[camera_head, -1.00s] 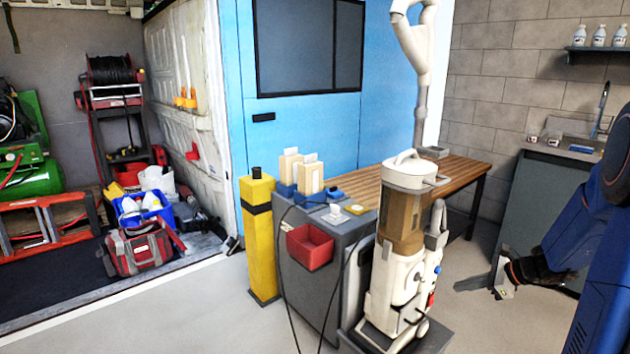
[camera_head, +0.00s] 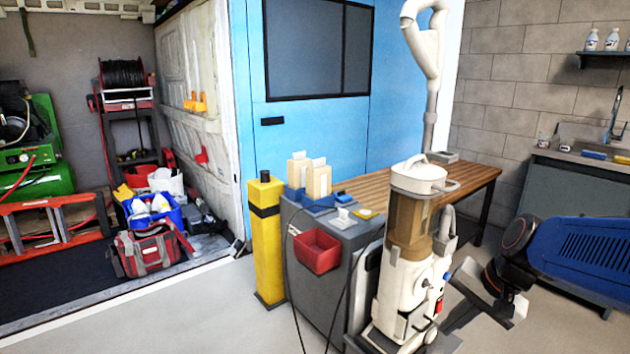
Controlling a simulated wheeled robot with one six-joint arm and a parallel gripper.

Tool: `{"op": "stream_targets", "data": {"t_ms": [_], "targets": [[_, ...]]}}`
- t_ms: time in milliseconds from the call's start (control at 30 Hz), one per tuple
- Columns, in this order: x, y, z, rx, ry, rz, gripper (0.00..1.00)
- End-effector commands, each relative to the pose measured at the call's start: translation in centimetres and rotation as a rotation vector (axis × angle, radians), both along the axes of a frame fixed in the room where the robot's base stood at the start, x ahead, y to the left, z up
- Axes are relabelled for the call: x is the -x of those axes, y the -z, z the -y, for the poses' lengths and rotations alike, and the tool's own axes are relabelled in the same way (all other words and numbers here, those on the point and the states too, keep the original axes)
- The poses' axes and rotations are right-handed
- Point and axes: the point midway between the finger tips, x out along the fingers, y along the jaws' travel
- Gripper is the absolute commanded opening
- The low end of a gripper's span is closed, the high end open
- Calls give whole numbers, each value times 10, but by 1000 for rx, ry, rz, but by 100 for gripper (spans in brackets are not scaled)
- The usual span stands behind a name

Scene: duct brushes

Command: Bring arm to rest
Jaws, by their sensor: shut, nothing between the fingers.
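My arm, blue with a black wrist, reaches in from the right edge of the head view. My gripper (camera_head: 450,322) is a grey wide body with its fingers pointing down and left. The fingers are shut and nothing shows between them. It is low in the picture, just right of the cream vacuum machine (camera_head: 398,290), and overlaps the area by its base. I cannot tell whether it touches the machine.
A grey cabinet (camera_head: 325,275) with a red bin (camera_head: 317,251) stands left of the machine, beside a yellow post (camera_head: 265,240). A wooden bench (camera_head: 465,178) is behind. A sink counter (camera_head: 565,190) is at the right. Open floor (camera_head: 190,310) lies front left.

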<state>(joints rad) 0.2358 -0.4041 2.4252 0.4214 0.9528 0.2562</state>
Motion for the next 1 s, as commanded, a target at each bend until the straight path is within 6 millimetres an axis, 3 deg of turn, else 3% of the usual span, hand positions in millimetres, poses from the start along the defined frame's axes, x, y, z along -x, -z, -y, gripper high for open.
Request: {"op": "stream_targets", "data": {"t_ms": [200,500,700,1000], "targets": [[48,-11,-7,182,-238,87,0],[99,-19,-1,418,-516,193,0],[114,-21,4,499,-601,225,0],[115,-21,5,511,-614,228,0]]}}
